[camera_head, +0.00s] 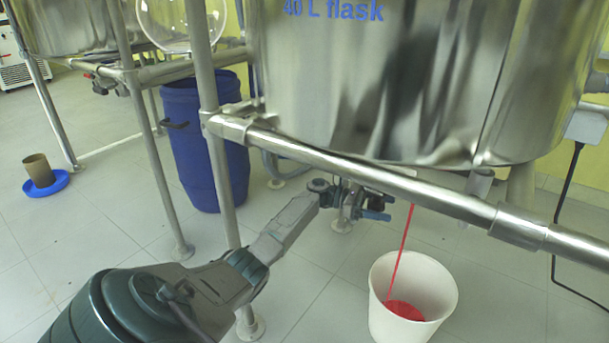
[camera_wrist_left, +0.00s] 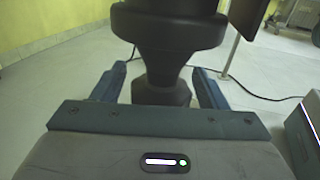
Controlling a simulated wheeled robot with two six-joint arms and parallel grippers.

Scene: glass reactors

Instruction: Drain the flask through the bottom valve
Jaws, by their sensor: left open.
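The steel flask vessel (camera_head: 370,90), labelled "40 L flask", hangs in a pipe frame. A thin red stream (camera_head: 402,250) falls from beneath it into a white bucket (camera_head: 385,298), where red liquid (camera_head: 405,310) lies at the bottom. My left gripper (camera_head: 372,204) is under the frame rail at the bottom valve, which is mostly hidden. In the left wrist view, its blue fingers (camera_wrist_left: 160,84) stand apart on either side of a black flared part (camera_wrist_left: 162,65), apparently of the valve. Contact cannot be told. My right gripper is not in view.
The steel rail (camera_head: 365,178) crosses just above my left gripper. A frame post (camera_head: 208,110) stands to its left. A blue barrel (camera_head: 195,150) and a blue dish with a brown cup (camera_head: 40,172) stand further left. A black cable (camera_head: 562,210) hangs at right.

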